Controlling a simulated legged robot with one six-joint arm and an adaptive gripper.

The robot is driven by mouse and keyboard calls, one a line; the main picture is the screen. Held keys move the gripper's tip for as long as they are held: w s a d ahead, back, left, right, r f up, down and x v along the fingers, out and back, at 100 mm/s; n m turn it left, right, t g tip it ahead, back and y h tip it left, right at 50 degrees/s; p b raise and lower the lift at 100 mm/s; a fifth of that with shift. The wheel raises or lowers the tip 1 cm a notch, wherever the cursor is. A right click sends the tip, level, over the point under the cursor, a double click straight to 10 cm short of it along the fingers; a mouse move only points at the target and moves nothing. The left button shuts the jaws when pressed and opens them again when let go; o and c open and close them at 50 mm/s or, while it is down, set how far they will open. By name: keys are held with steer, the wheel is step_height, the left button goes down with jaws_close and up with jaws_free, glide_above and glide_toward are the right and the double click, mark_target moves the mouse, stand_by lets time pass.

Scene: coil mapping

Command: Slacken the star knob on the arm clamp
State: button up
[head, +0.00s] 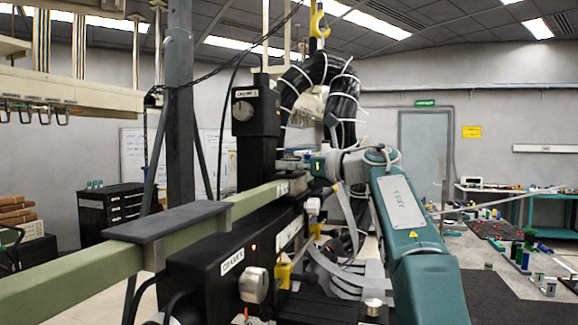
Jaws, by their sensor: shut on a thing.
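My teal arm rises from the lower right, and its wrist bends left toward the black upright. My gripper (287,163) is small in the view, just right of the black upright (256,140) and above the far part of the green rail (262,196). It is shut on a small part there, at the place of the star knob. The fingers and distance hide the knob's shape. A round silver-grey knob (253,285) sits on the nearer black block (215,268), apart from my gripper.
A thick black cable bundle (343,95) loops just above my wrist. Grey flat cables (340,272) hang below it. A dark pad (168,222) lies on the rail. A grey post (180,110) stands behind. A table with small parts (520,255) is at right.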

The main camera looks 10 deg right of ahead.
steer(key=o, duration=1.2)
steer(key=shift+w, duration=0.1)
steer(key=shift+c, duration=0.2)
steer(key=v, duration=1.2)
steer(key=shift+f, duration=0.1)
